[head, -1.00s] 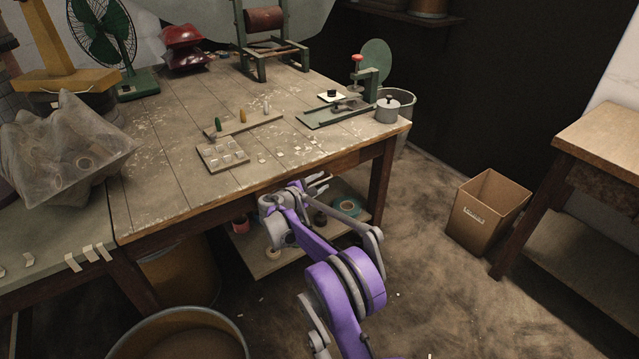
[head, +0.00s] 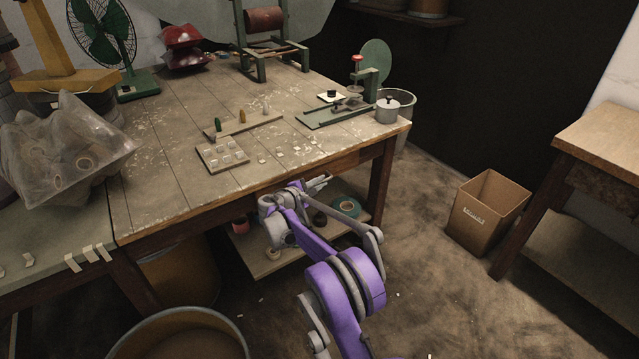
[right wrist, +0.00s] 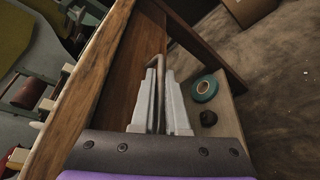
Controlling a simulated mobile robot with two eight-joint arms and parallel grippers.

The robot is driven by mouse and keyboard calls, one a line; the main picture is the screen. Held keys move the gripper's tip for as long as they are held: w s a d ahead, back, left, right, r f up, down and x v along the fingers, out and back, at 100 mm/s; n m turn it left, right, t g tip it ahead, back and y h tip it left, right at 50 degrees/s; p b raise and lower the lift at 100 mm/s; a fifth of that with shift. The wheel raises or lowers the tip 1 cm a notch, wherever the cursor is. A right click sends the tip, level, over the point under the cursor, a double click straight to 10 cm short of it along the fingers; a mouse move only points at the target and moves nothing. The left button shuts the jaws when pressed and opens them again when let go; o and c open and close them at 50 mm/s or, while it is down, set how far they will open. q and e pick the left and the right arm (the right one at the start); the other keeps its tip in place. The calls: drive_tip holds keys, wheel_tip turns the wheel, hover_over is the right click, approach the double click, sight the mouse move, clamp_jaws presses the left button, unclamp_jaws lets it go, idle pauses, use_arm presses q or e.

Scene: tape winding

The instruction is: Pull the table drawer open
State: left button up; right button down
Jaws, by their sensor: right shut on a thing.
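The wooden table (head: 160,165) has a drawer in its front edge, below the top. The brown drawer front (right wrist: 122,75) shows in the right wrist view, with a thin bar handle (right wrist: 156,62) standing out from it. My right gripper (right wrist: 160,78) is shut on this handle, its two pale fingers on either side of the bar. In the head view my right gripper (head: 318,183) is at the table's front edge, and the arm hides much of the drawer. I see no clear gap at the drawer. My left gripper is not in view.
A lower shelf under the table holds a teal tape roll (head: 346,207) and a dark roll (right wrist: 208,118). A cardboard box (head: 485,212) stands on the floor at right. A large round tub (head: 180,325) is at the lower left. Floor in front is mostly clear.

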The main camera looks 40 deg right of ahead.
idle(0.8)
drive_tip(key=s+a+p, duration=0.1)
drive_tip(key=s+a, duration=0.1)
drive_tip(key=s, duration=2.1)
drive_tip(key=shift+s+a, duration=0.3)
drive_tip(key=shift+s, duration=0.1)
drive_tip(key=c, duration=0.9)
unclamp_jaws()
drive_tip(key=p+v, duration=0.2)
drive_tip(key=v, duration=0.8)
drive_tip(key=shift+a+r, duration=0.15)
drive_tip(key=shift+a, duration=0.25)
drive_tip(key=shift+s, duration=0.1)
